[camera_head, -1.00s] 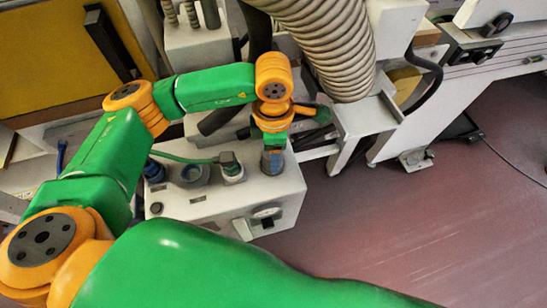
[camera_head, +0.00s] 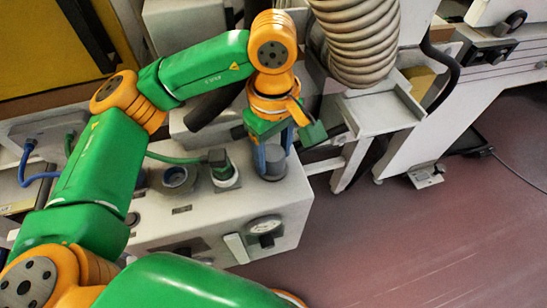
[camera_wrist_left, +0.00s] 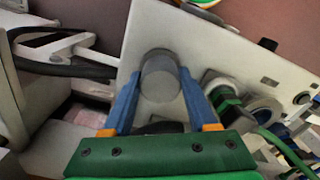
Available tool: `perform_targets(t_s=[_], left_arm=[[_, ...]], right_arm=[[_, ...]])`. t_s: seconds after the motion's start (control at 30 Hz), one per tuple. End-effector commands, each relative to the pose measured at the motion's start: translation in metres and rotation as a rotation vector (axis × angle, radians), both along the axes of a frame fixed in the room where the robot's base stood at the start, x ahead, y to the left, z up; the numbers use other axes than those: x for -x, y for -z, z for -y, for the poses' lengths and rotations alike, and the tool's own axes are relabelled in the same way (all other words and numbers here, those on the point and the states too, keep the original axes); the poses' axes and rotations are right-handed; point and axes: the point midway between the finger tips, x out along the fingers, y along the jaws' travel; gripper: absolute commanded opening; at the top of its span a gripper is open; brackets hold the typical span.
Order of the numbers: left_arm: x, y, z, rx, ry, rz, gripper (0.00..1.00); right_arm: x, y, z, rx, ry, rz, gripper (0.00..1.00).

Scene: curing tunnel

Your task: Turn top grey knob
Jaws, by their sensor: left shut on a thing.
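The grey knob (camera_wrist_left: 160,77) is a round grey cylinder on the top face of a pale control box (camera_head: 205,220). It also shows in the head view (camera_head: 275,163), partly covered by my gripper. My left gripper (camera_head: 272,160) points down at it from above. In the left wrist view its two blue fingers (camera_wrist_left: 158,88) lie on either side of the knob, shut on it. My right gripper is not in view.
Beside the knob, a green cable plug (camera_head: 222,170) and an open round socket (camera_head: 178,178) sit on the box top. A dial (camera_head: 264,225) is on its front face. A ribbed hose (camera_head: 358,40) stands behind to the right. Open floor (camera_head: 420,240) lies to the right.

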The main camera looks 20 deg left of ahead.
Motion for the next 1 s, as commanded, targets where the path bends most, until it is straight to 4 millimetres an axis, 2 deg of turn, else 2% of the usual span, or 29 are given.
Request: perform_targets(t_s=[0.03, 0.4, 1.0], left_arm=[[-0.001, 0.002, 0.000, 0.002, 0.040, 0.006, 0.03], [0.000, 0.001, 0.000, 0.001, 0.392, 0.004, 0.03], [0.000, -0.001, -0.002, 0.001, 0.961, 0.005, 0.03]], right_arm=[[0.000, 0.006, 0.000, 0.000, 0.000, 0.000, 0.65], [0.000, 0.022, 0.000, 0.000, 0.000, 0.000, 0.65], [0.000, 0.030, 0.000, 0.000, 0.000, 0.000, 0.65]])
